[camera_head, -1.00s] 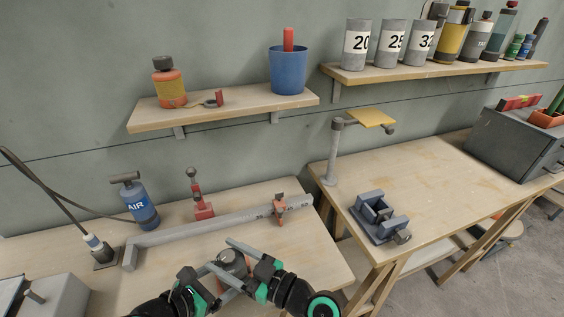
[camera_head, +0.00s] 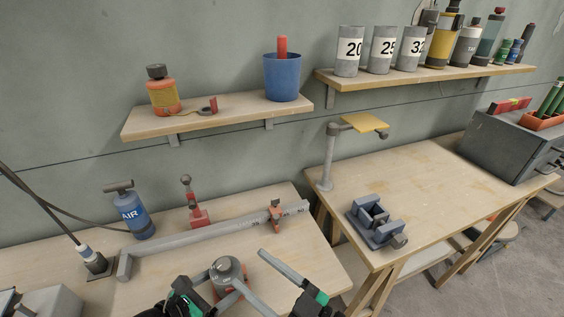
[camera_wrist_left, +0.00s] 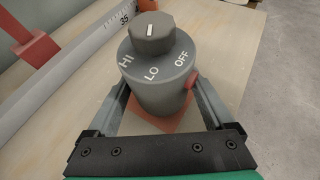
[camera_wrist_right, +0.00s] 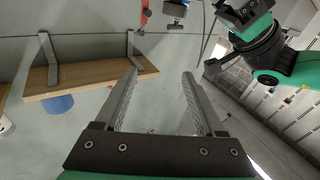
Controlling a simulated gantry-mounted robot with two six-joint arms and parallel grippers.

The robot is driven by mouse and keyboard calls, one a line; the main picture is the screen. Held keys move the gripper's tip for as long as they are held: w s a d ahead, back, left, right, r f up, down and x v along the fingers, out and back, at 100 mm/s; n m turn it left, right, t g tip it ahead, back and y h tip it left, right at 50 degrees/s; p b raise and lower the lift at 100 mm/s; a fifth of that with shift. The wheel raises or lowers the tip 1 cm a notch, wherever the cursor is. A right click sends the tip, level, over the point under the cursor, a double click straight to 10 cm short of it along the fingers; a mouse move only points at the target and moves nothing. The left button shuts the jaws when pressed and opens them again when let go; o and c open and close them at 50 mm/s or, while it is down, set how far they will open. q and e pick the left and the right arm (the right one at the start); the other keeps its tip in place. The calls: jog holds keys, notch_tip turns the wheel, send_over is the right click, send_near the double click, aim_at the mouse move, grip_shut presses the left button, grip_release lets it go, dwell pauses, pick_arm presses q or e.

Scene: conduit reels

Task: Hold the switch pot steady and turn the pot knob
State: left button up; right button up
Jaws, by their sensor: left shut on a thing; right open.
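The switch pot (camera_head: 228,268) is a grey round pot with a dark knob (camera_wrist_left: 151,32) on top. It stands on the left bench at the lower middle of the head view. In the left wrist view its body (camera_wrist_left: 155,95) carries the words HI, LO and OFF, and a red button (camera_wrist_left: 191,80) on its side. My left gripper (camera_wrist_left: 160,92) is shut around the pot's body, one finger on each side. My right gripper (camera_head: 248,266) is open and empty, right of the pot; its jaws (camera_wrist_right: 160,80) also show empty.
A blue AIR bottle (camera_head: 134,216) and a red stand (camera_head: 197,212) are farther back. A grey vise (camera_head: 377,226) stands on the right bench (camera_head: 430,185).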

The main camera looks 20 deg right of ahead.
jog(key=d+r+t+h, duration=0.1)
jog(key=d+r+t, duration=0.1)
jog(key=r, duration=0.9)
jog(key=d+r+t+h, duration=0.1)
jog(key=d+r+t, duration=0.2)
jog(key=r, duration=0.8)
jog(key=shift+w+r+m+t, duration=0.4)
jog(key=shift+t, duration=0.4)
pick_arm(q)
jog(key=o, duration=0.7)
pick_arm(e)
jog(key=shift+a, duration=0.1)
